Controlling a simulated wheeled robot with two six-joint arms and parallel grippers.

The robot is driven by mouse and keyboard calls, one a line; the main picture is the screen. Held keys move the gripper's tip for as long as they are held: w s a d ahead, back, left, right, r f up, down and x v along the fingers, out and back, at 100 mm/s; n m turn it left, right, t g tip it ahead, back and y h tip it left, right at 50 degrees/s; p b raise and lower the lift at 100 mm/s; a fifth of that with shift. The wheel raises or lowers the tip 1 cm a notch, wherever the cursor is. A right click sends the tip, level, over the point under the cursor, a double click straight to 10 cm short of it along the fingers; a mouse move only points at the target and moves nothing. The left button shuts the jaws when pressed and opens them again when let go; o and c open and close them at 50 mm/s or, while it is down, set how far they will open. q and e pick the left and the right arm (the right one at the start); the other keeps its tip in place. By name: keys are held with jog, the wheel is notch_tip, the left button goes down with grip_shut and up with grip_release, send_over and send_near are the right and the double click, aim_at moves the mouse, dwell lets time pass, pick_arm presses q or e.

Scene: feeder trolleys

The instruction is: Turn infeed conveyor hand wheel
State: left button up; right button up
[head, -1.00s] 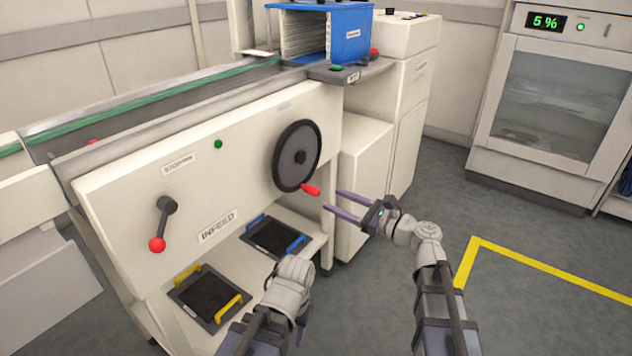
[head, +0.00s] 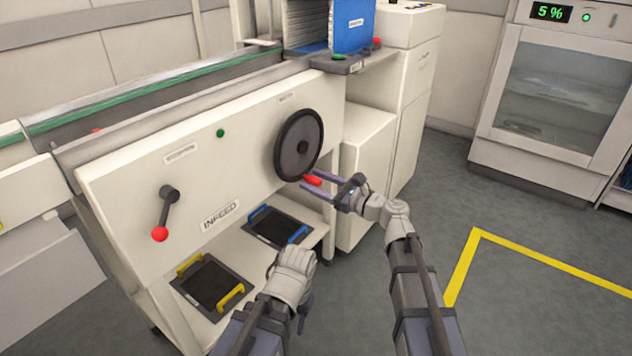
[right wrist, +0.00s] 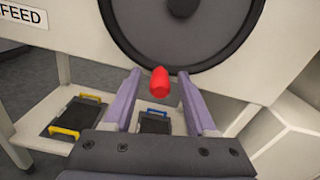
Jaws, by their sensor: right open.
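The dark hand wheel (head: 299,145) is mounted on the front of the white infeed conveyor panel (head: 240,175). Its red handle (head: 313,180) sticks out at the wheel's lower edge. My right gripper (head: 309,184) is open, with its purple fingers at the handle. In the right wrist view the red handle (right wrist: 159,82) shows between the two open fingertips (right wrist: 160,75), with gaps on both sides, and the wheel (right wrist: 183,30) fills the top. My left gripper (head: 305,312) hangs low in front of the panel, mostly hidden behind its own wrist, so its jaws cannot be judged.
A lever with a red knob (head: 160,233) is on the panel's left. Trays with yellow handles (head: 208,284) and blue handles (head: 277,227) sit on the shelf below. A white cabinet (head: 368,165) stands close right of the wheel. Open floor lies further right.

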jog(key=shift+c, duration=0.4)
grip_shut()
dwell(0.9)
